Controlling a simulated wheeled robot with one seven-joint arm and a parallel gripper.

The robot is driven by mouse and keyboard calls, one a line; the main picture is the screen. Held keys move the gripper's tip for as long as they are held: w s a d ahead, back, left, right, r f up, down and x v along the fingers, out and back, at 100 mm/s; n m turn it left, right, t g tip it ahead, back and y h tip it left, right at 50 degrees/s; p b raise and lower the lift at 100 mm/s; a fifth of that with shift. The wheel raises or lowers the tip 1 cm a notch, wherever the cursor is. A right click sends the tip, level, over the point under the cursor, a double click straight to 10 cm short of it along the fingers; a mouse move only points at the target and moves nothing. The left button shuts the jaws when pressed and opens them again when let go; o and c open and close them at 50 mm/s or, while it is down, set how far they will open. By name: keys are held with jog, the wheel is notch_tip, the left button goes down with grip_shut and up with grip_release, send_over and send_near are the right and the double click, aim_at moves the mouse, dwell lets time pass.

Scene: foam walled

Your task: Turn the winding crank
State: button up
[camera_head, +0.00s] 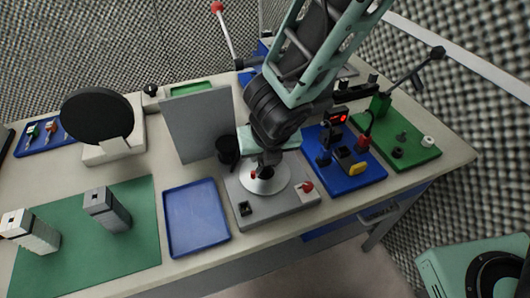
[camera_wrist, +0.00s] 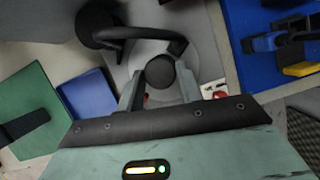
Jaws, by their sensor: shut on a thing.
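The winding crank's black round knob (camera_wrist: 160,72) sits between the two fingers of my gripper (camera_wrist: 161,90) in the wrist view, and the gripper is shut on it. Below it is a silver disc (camera_head: 255,186) on top of a grey box (camera_head: 285,209), in the head view. My gripper (camera_head: 268,168) points down over this disc and hides most of the crank. A curved black bar (camera_wrist: 150,32) shows beyond the knob in the wrist view; I cannot tell how it joins the knob.
The box carries a red knob (camera_head: 307,187) and a black switch (camera_head: 245,208). A black cylinder (camera_head: 228,150) and a grey upright panel (camera_head: 198,125) stand close behind. A blue tray (camera_head: 196,220) is left; a blue board (camera_head: 345,178) with devices is right.

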jog(key=shift+d+n+y+b, duration=0.15)
jog(key=shift+n+y, duration=0.2)
jog(key=shift+n, duration=0.55)
jog(key=shift+n+y+b, duration=0.15)
jog(key=shift+n+y, duration=0.2)
jog(key=shift+n, duration=0.55)
jog(key=shift+n+g, duration=0.3)
jog(key=shift+n, duration=0.3)
jog(key=o, duration=1)
jog(key=p+v, duration=0.3)
jog(key=v, duration=0.2)
jog(key=p+v, duration=0.4)
jog(key=v, duration=0.2)
jog(key=p+v, duration=0.4)
jog(key=v, duration=0.2)
jog(key=shift+d+r, duration=0.15)
jog(key=shift+d, duration=0.15)
